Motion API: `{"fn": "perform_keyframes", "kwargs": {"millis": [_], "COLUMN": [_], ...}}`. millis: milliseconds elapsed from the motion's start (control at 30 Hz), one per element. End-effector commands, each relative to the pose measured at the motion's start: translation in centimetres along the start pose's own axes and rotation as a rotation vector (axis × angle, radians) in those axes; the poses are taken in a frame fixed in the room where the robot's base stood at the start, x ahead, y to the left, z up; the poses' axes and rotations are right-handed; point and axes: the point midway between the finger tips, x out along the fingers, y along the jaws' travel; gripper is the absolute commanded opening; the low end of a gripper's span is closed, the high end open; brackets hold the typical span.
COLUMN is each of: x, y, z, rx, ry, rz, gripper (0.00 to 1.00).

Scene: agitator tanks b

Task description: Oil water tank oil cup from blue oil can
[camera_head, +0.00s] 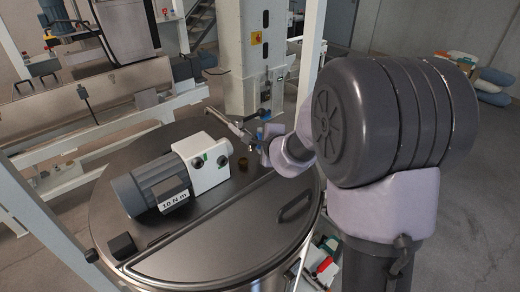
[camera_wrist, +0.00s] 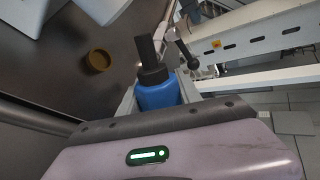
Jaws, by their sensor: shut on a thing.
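My gripper (camera_wrist: 158,88) is shut on the blue oil can (camera_wrist: 158,98), with one finger on each side of its body. The can has a black cap and a black spout pointing up in the wrist view. In the head view my gripper (camera_head: 269,145) is above the right back part of the dark round tank lid (camera_head: 215,228). A small brass-brown oil cup (camera_wrist: 97,61) stands on the lid, left of the can and apart from it. The cup also shows in the head view (camera_head: 243,163), just left of my gripper. Much of the can is hidden there.
A grey and white motor unit (camera_head: 175,180) marked "10 N m" sits on the lid, left of the cup. A metal lever (camera_head: 228,122) reaches over the lid's back edge. A white column (camera_head: 243,60) stands behind the tank. The lid's front half is clear.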

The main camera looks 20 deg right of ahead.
Motion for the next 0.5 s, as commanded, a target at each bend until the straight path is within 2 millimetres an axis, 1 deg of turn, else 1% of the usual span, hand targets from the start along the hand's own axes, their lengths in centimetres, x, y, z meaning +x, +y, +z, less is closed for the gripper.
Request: {"fn": "perform_keyframes", "kwargs": {"millis": [33, 500], "x": [0.32, 0.48], "y": [0.44, 0.59], "z": [-0.1, -0.42], "rx": [-0.015, -0.11], "ry": [0.007, 0.062], "rz": [-0.004, -0.005], "gripper": [0.0, 0.0]}}
